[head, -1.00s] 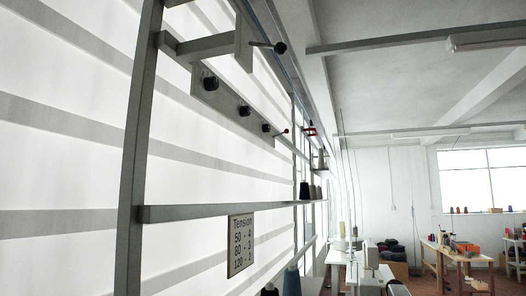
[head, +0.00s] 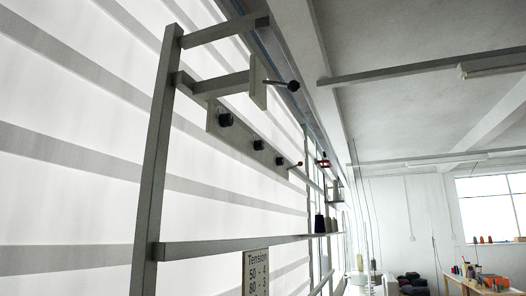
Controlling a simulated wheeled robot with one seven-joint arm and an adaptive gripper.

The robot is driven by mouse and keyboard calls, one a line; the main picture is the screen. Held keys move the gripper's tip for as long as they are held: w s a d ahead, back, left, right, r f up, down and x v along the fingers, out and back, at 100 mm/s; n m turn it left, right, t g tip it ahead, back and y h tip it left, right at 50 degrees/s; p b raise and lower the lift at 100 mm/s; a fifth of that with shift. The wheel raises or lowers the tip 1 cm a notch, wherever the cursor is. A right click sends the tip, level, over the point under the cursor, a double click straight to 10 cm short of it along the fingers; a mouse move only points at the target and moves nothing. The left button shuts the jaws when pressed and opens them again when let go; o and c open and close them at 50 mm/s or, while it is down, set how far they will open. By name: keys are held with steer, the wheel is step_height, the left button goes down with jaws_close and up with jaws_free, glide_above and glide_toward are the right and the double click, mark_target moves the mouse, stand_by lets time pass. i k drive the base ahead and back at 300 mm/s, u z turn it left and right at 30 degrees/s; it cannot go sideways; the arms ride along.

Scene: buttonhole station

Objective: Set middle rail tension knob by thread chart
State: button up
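A metal rack stands at the left in the head view. Its upper rail (head: 241,136) carries a row of dark knobs: a near knob (head: 226,120), a middle knob (head: 258,145) and a far knob (head: 279,161). Their settings are too small to read. The thread chart (head: 256,273) hangs below the lower rail (head: 215,246). It reads "Tension", "50 - 4" and "80 - 3"; its lower part is cut off by the frame edge. My gripper is not in view.
A black-ended lever (head: 293,86) sticks out from a plate above the knobs, and a red-tipped lever (head: 299,164) is beyond them. Dark thread cones (head: 320,224) stand on the lower rail. A work table (head: 470,284) stands far right.

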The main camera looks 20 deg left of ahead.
mark_target(259, 146)
steer(key=k, duration=0.5)
steer(key=z, duration=1.2)
steer(key=i, duration=1.15)
steer(key=u, duration=2.35)
